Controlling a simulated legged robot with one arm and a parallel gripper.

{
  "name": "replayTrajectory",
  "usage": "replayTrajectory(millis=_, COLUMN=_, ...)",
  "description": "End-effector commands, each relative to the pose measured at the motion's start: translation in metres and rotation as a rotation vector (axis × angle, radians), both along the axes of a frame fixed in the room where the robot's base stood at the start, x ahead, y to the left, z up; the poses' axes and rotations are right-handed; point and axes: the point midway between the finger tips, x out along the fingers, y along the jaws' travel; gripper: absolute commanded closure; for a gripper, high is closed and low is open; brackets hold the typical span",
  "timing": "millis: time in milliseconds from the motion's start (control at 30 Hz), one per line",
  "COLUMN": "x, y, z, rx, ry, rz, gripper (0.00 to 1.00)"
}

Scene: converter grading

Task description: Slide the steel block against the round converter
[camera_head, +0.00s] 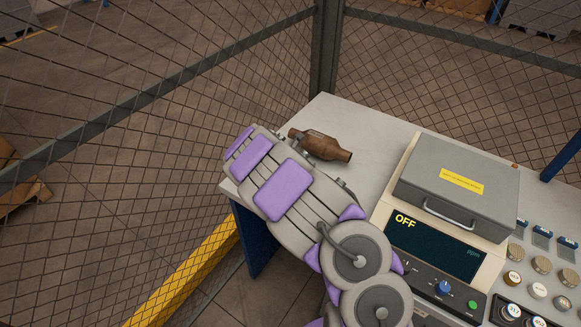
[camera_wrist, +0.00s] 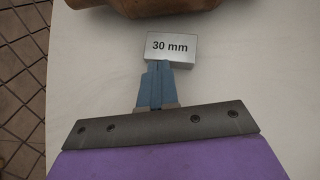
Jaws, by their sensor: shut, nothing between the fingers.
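The steel block (camera_wrist: 184,46), marked "30 mm", lies on the pale table top in the wrist view. The rusty brown round converter (camera_wrist: 165,7) is cut off by the top edge, beyond the block. A strip of bare table shows between the two, so they look apart. My gripper (camera_wrist: 157,66) is shut, with its blue fingers together and their tips at the block's near side. The fingers hold nothing; I cannot tell if they touch the block. In the head view the converter (camera_head: 323,146) lies on its side near the table's far left; my arm appears to hide the block.
A cream analyser (camera_head: 408,170) with a display (camera_head: 433,246) reading "OFF" and a grey lidded box (camera_head: 456,200) stands right of my arm. Several round samples (camera_head: 541,265) lie further right. Mesh fencing (camera_head: 180,70) surrounds the table (camera_head: 375,117). Bare table lies between converter and analyser.

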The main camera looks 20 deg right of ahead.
Motion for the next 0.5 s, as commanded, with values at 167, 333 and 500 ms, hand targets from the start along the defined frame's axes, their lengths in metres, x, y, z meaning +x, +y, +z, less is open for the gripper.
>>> replayTrajectory(millis=167, x=0.012, y=-0.014, z=-0.001, rx=0.004, ry=0.000, rz=0.001, gripper=1.00)
replayTrajectory(millis=333, x=0.014, y=-0.018, z=-0.002, rx=0.002, ry=0.000, rz=0.000, gripper=1.00)
replayTrajectory(millis=500, x=0.014, y=-0.017, z=-0.002, rx=0.002, ry=0.001, rz=-0.001, gripper=1.00)
